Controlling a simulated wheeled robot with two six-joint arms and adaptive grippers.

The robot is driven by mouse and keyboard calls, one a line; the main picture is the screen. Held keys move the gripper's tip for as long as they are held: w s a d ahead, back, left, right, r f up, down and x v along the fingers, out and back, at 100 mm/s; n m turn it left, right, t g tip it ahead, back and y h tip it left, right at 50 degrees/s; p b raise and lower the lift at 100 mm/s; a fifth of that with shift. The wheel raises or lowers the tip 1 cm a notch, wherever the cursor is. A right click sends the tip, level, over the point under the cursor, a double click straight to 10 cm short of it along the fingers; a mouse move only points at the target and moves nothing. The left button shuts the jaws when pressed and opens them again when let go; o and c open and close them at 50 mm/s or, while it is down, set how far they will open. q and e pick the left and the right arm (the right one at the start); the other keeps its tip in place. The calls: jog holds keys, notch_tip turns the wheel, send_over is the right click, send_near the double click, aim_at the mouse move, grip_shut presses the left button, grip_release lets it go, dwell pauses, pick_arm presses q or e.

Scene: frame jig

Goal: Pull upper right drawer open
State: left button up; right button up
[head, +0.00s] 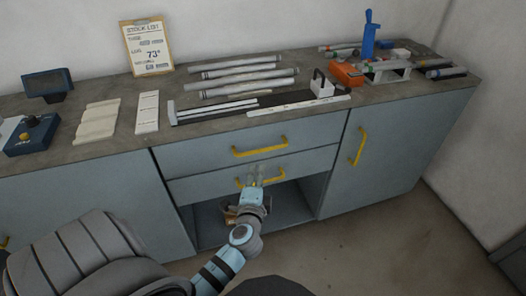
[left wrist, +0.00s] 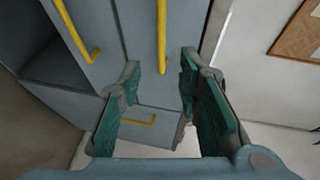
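The upper drawer (head: 290,137) is closed, with a yellow bar handle (head: 259,147). The lower drawer (head: 205,187) is below it, also closed, with its own yellow handle (head: 240,183). My left gripper (head: 256,176) is in front of the drawers and partly covers the lower handle in the head view. In the left wrist view its fingers (left wrist: 160,70) are open and empty. The upper drawer's handle (left wrist: 161,35) lines up with the gap between the fingertips; I cannot tell how far beyond them it is. The lower handle (left wrist: 75,30) is to the left. My right gripper is not in view.
An open compartment (head: 292,205) is below the drawers. A cabinet door (head: 395,150) with a yellow handle (head: 358,147) is at the right. The worktop (head: 390,95) holds rods, a clipboard (head: 147,46) and an orange block (head: 347,73). The floor in front at right is clear.

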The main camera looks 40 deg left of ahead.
aim_at(263, 150)
pick_arm(q)
jog(key=b+x, duration=0.2)
jog(key=x, duration=1.2)
jog(key=shift+w+b, duration=0.2)
jog(key=shift+b, duration=0.2)
jog(key=shift+r, duration=0.1)
grip_shut()
